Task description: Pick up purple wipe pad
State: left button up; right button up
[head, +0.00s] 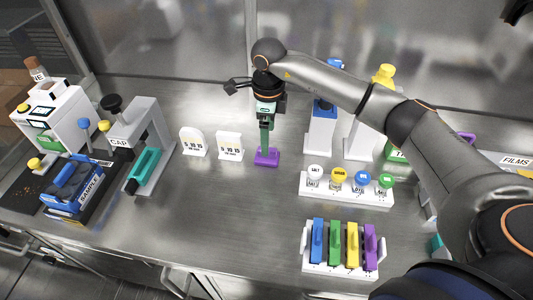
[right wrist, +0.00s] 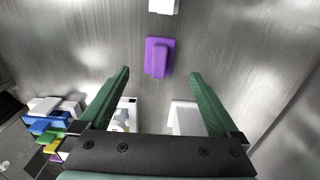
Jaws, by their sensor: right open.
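A purple wipe pad (head: 267,157) lies on the steel bench near its middle, with a raised grip on top. It also shows in the right wrist view (right wrist: 158,58), just beyond and between the fingertips. My right gripper (head: 266,146) reaches down above the pad, its green fingers pointing at the bench. In the right wrist view the fingers (right wrist: 160,73) are spread apart with nothing between them. The exact gap to the pad is hard to tell. My left gripper is out of view.
A white rack (head: 312,270) holds blue, green, yellow and purple pads in front right. Behind it is a white holder (head: 345,195) with capped jars. Two white number cards (head: 230,146) stand left of the pad. A capping press (head: 150,122) stands farther left. The front middle bench is clear.

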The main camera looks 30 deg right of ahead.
jog(key=shift+a+f+p, duration=0.15)
jog(key=shift+f+p, duration=0.15)
jog(key=shift+f, duration=2.8)
jog(key=c, duration=1.4)
